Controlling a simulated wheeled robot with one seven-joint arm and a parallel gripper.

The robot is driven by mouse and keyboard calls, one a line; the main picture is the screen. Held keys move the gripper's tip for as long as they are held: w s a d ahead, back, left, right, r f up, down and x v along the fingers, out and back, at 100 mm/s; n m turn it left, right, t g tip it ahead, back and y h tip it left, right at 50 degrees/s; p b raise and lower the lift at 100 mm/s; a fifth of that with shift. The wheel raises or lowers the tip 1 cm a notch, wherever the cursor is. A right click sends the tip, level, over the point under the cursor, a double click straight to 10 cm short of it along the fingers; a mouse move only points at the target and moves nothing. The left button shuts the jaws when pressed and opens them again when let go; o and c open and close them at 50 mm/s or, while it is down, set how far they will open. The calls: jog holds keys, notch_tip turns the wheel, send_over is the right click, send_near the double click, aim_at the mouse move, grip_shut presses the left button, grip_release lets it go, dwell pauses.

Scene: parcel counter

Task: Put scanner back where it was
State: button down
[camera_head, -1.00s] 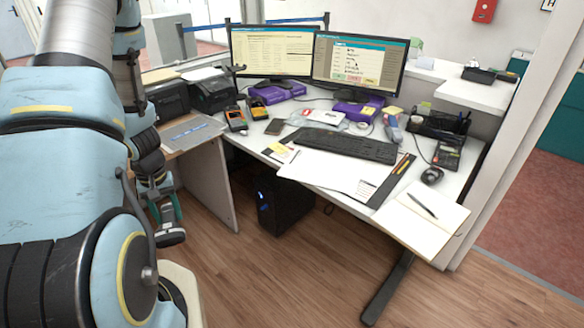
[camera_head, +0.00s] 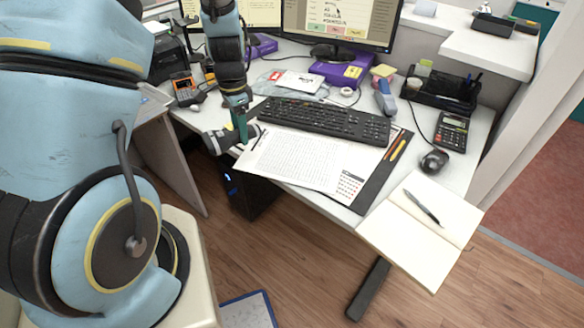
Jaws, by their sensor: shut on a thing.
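My gripper (camera_head: 240,128) is over the front left edge of the desk, left of the keyboard. It is shut on a dark grey thing with lighter bands, which looks like the scanner (camera_head: 217,141). The scanner lies crosswise below the fingers, by the left corner of the printed sheets. It is small and partly covered by the fingers, so its full shape is unclear. I cannot tell whether it touches the desk. No empty holder for it can be made out.
The keyboard (camera_head: 325,120), printed sheets (camera_head: 290,160) and open notebook (camera_head: 420,225) cover the front of the desk (camera_head: 375,185). An orange-black handheld device (camera_head: 185,88) stands left of my arm.

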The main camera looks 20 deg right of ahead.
aim_at(296, 164)
jog(key=s+d+r+m+b, duration=0.1)
jog(key=s+d+m+b, duration=0.4)
jog(key=d+m, duration=0.85)
jog(key=f+p, duration=0.1)
jog(key=f, duration=0.2)
jog(key=s+f+p, duration=0.1)
jog(key=f, duration=0.5)
jog(key=shift+s+f+p, duration=0.1)
jog(key=shift+s+p, duration=0.1)
jog(key=shift+p, duration=0.2)
jog(key=shift+a, duration=0.1)
jog(key=shift+f, duration=0.15)
jog(key=shift+c, duration=1.4)
grip_release()
